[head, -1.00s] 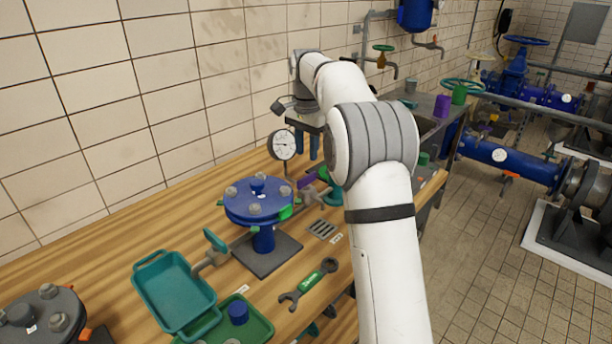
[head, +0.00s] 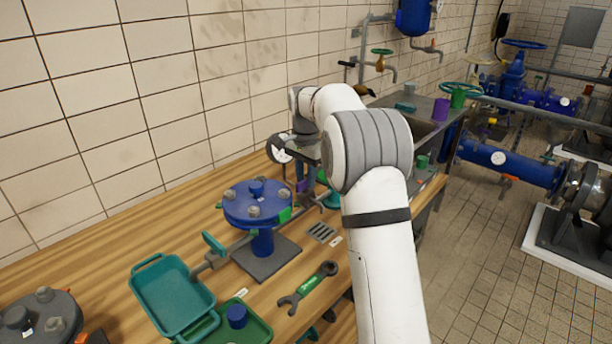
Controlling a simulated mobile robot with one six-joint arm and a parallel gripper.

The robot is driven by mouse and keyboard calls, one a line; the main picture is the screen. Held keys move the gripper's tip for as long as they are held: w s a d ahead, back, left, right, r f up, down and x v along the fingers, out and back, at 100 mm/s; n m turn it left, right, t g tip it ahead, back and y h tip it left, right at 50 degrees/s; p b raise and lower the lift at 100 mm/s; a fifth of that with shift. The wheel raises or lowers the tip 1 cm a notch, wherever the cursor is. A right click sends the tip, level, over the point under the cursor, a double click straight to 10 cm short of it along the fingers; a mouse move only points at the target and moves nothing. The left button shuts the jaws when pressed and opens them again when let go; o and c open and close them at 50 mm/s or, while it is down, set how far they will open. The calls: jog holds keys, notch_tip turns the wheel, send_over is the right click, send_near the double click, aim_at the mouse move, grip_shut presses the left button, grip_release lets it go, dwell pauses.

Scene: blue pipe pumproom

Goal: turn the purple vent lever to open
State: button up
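The purple vent lever (head: 302,186) shows as a small patch beside the pipe fitting behind the blue flanged vessel.
The blue flanged vessel (head: 257,204) stands close in front of the lever. A wrench (head: 308,288), a drain grate (head: 321,232), a teal tray (head: 172,292) and a green tray (head: 257,329) lie nearer on the wooden bench. The tiled wall (head: 180,110) is behind.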

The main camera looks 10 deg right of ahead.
grip_shut()
jog(key=shift+r+n+p, duration=0.15)
jog(key=shift+n+p, duration=0.15)
jog(key=shift+n, duration=0.1)
jog(key=n+p, duration=0.2)
jog(key=n, duration=0.1)
jog(key=shift+r+n, duration=0.1)
jog(key=shift+n, duration=0.3)
jog(key=n+p, duration=0.2)
jog(key=n, duration=0.3)
jog(key=n+p, duration=0.1)
jog(key=n, duration=0.3)
jog(key=shift+w+n, duration=0.1)
jog(key=shift+n, duration=0.3)
jog(key=shift+n+p, duration=0.35)
jog(key=shift+n, duration=1.45)
jog(key=shift+o, duration=0.8)
grip_release()
jog(key=shift+f, duration=0.2)
